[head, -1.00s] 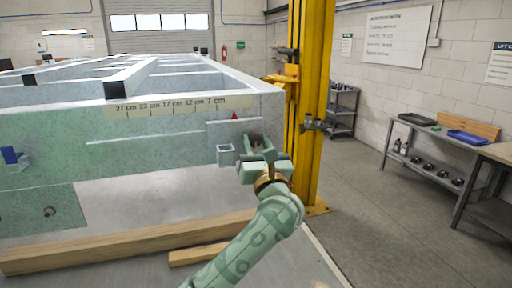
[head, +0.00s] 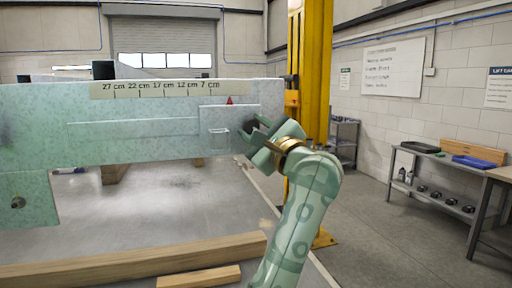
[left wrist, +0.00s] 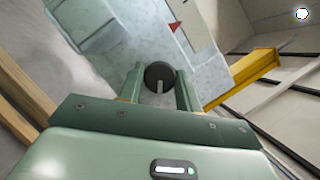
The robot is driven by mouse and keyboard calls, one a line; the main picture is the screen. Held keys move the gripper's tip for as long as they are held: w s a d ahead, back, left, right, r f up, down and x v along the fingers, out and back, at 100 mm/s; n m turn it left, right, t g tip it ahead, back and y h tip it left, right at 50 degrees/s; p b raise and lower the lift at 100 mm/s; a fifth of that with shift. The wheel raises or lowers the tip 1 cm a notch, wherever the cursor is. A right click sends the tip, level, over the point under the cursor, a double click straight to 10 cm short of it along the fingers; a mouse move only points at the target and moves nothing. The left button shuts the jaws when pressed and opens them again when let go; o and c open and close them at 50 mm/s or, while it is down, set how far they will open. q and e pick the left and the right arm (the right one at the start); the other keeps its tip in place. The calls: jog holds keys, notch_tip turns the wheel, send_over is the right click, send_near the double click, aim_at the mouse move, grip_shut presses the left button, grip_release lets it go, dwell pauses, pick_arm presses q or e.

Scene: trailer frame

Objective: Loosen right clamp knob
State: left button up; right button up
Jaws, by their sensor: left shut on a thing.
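The right clamp knob (left wrist: 158,72) is a dark round knob with a pale slot or bar, between the two fingers of my left gripper (left wrist: 160,90) in the left wrist view. In the head view my left gripper (head: 258,133) is at the right end of the speckled green frame beam, shut on the knob, which is mostly hidden by the fingers. A plate with a red pointer (head: 229,100) sits just above and left of the gripper. The pointer stands right of the 7 cm mark on the scale (head: 165,88). My right gripper is not in view.
A yellow post (head: 312,60) stands just behind and right of the beam (head: 110,140). Timber lengths (head: 140,262) lie on the floor in front. A shelf bench (head: 435,160) with trays stands at the right wall. The floor between is clear.

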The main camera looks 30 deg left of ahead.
pick_arm(q)
jog(key=n+g+h+b, duration=0.1)
jog(key=n, duration=0.2)
jog(key=n+g+b, duration=0.1)
jog(key=n+b, duration=0.1)
jog(key=n, duration=0.2)
jog(key=n+g+h+b, duration=0.1)
jog(key=n+b, duration=0.1)
jog(key=n, duration=0.1)
jog(key=shift+w+r+n+h, duration=0.1)
jog(key=shift+n+h, duration=0.8)
jog(key=shift+n, duration=0.8)
jog(key=shift+r, duration=0.1)
jog(key=o, duration=1)
jog(key=shift+d, duration=0.1)
